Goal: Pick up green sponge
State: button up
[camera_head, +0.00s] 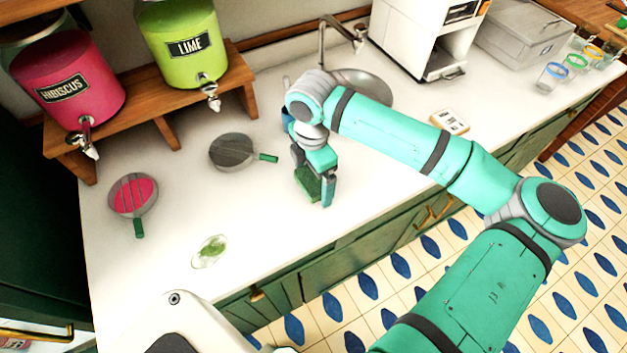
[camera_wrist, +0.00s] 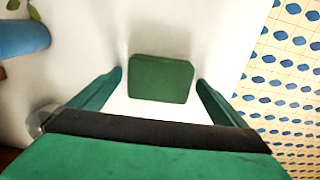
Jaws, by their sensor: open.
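The green sponge (camera_wrist: 160,79) is a dark green block with rounded corners, lying on the white counter. In the wrist view it sits between my two open fingers, with a gap on each side. In the head view the sponge (camera_head: 308,181) shows partly, beside my fingers and below my wrist. My gripper (camera_head: 315,190) points down at the counter near its front edge; it also shows in the wrist view (camera_wrist: 160,82), open and empty. Part of the sponge is hidden by my gripper in the head view.
A grey strainer (camera_head: 232,150) and one with pink contents (camera_head: 133,195) lie to the left. A green spill (camera_head: 210,251) is near the front edge. Hibiscus (camera_head: 68,80) and lime (camera_head: 182,42) dispensers stand on a wooden shelf. A sink (camera_head: 371,88) is behind my arm. A blue object (camera_wrist: 22,38) is close by.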

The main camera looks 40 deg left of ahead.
aim_at(313, 178)
jog(key=c, duration=1.1)
jog(key=shift+w+r, duration=0.1)
jog(key=shift+r, duration=0.05)
jog(key=shift+r, duration=0.3)
notch_tip(313, 178, up, 2)
jog(key=shift+r, duration=0.1)
jog(key=s+d+r, duration=0.2)
jog(key=r, duration=0.1)
jog(key=s+d+r, duration=0.1)
jog(key=r, duration=0.1)
jog(key=shift+s, duration=0.1)
jog(key=s+d+r, duration=0.5)
jog(key=s+d, duration=0.1)
jog(key=d, duration=0.1)
jog(key=shift+s+d, duration=0.15)
jog(key=shift+s, duration=0.15)
